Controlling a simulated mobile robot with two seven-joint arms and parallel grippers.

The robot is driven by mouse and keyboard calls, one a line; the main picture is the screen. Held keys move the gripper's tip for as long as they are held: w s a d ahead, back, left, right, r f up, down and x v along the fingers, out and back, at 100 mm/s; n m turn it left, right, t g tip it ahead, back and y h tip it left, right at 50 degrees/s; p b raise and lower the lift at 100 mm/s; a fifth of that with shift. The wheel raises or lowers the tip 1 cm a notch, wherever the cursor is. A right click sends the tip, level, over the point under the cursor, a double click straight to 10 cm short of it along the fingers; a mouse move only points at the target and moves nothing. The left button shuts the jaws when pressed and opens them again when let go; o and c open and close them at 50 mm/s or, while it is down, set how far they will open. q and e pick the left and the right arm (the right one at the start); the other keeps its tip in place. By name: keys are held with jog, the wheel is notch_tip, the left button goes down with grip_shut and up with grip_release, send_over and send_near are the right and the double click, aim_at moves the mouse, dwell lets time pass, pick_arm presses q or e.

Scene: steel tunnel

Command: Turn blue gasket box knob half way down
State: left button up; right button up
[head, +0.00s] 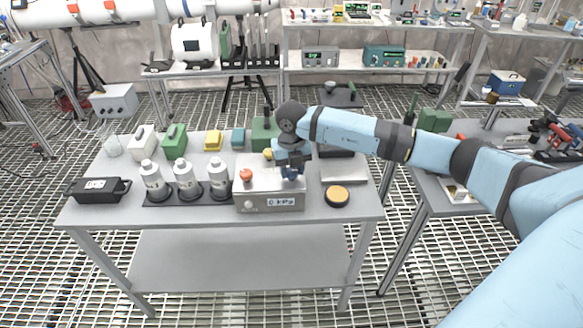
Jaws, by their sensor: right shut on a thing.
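A grey gasket box (255,188) stands near the front edge of the grey table. Its front face has a display reading "0 kPa" and a small round fitting. An orange-red knob (246,175) sits on the left of its top. My right gripper (291,174) points down onto the right part of the box top and is shut on a small blue knob there. The fingers mostly hide the knob, so its turn angle cannot be told. My left gripper is not in view.
Three white bottles (185,180) stand in a dark rack left of the box. A black case (97,190) is at the table's left end. A round orange-topped dish (337,195) lies right of the box. Small green, yellow and blue boxes line the back.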

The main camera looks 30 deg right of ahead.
aim_at(292, 170)
dwell(0.4)
jog(key=o, duration=0.9)
jog(key=shift+r, duration=0.1)
notch_tip(292, 170, up, 14)
jog(key=shift+f+b, duration=0.15)
jog(key=shift+b, duration=0.15)
